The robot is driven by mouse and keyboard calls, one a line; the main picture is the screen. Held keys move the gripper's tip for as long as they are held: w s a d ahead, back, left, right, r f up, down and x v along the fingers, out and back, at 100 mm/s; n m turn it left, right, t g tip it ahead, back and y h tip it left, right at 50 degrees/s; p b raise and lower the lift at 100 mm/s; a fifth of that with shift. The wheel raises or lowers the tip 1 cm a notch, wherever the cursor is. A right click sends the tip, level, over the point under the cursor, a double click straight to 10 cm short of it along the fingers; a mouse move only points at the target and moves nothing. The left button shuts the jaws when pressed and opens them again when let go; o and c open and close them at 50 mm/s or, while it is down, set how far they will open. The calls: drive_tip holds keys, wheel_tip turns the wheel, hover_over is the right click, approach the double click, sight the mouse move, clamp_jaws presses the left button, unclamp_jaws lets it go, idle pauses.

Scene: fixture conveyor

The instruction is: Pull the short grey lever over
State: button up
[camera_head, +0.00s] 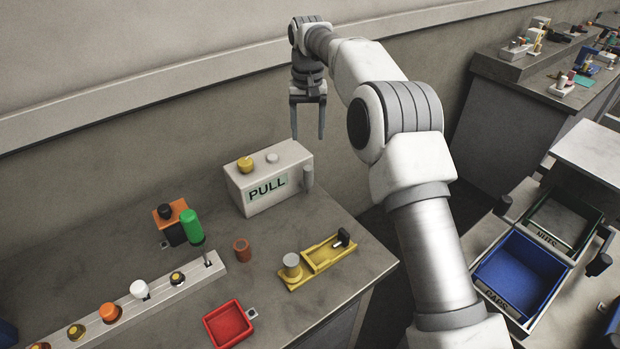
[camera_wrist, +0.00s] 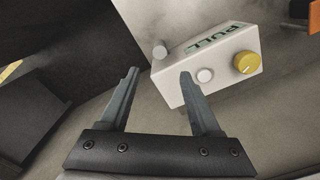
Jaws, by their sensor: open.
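The box also has a yellow knob (camera_head: 245,164) and a pale round button (camera_head: 272,158) on top. In the wrist view the lever's round grey end (camera_wrist: 160,51) shows beyond my fingertips, at the box's corner. My gripper (camera_head: 308,137) points down with its fingers apart, above the box's right end and clear of the lever. In the wrist view my gripper (camera_wrist: 158,75) is open, with nothing held between its fingers.
Blue and dark bins (camera_head: 520,275) stand at the right. A wall rises behind the box.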

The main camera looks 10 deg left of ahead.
sight(308, 177)
wheel_tip(308, 177, down, 16)
drive_tip(key=shift+r+b, duration=0.1)
drive_tip(key=shift+b, duration=0.3)
clamp_jaws()
drive_tip(key=shift+r, duration=0.1)
idle(1.2)
